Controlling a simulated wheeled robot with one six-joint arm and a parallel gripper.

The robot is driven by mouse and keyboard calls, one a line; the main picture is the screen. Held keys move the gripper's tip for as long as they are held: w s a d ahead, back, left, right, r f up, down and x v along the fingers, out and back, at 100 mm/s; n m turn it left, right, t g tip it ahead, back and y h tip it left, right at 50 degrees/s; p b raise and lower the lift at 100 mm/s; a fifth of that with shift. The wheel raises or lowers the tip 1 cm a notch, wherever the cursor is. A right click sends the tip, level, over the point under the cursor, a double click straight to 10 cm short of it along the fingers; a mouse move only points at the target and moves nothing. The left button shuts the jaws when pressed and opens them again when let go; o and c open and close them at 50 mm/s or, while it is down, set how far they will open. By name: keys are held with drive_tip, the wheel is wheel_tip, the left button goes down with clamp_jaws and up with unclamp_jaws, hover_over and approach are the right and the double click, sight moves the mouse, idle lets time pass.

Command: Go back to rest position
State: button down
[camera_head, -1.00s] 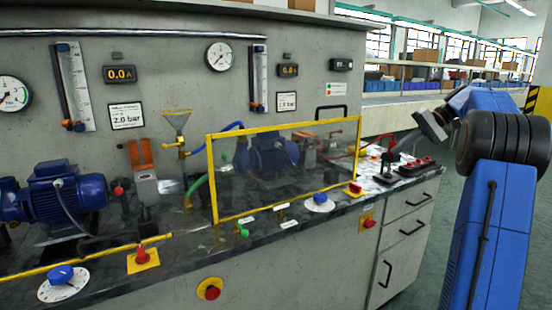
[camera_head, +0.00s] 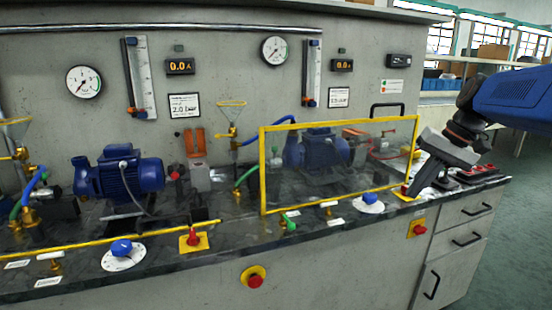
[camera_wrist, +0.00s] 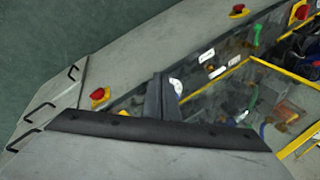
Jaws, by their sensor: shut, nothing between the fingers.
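My gripper (camera_head: 416,188) is at the right end of the bench in the head view, pointing down and left. Its fingers show beside the right end of the yellow-framed clear guard (camera_head: 262,172), in front of the counter's red terminals. It is shut and holds nothing. In the wrist view my gripper's dark shut fingers (camera_wrist: 163,98) stand up in the middle, over the worktop. I cannot tell whether the gripper touches anything.
The bench (camera_head: 340,262) carries a blue pump (camera_head: 122,174) at left and another behind the guard. A red knob (camera_head: 192,237), blue dials (camera_head: 122,247) and a black handle (camera_head: 387,112) stick out. Drawers (camera_head: 466,238) are at right. Open floor (camera_head: 505,262) lies beyond.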

drive_tip(key=s+a+f+n+t+h, duration=0.1)
drive_tip(key=s+a+f+h, duration=0.1)
drive_tip(key=s+f, duration=0.6)
drive_tip(key=s+a+f+n+t+h, duration=0.1)
drive_tip(key=s+a+f+n+h, duration=0.1)
drive_tip(key=s+a+f, duration=0.3)
drive_tip(key=s+f, duration=0.4)
drive_tip(key=s, duration=0.7)
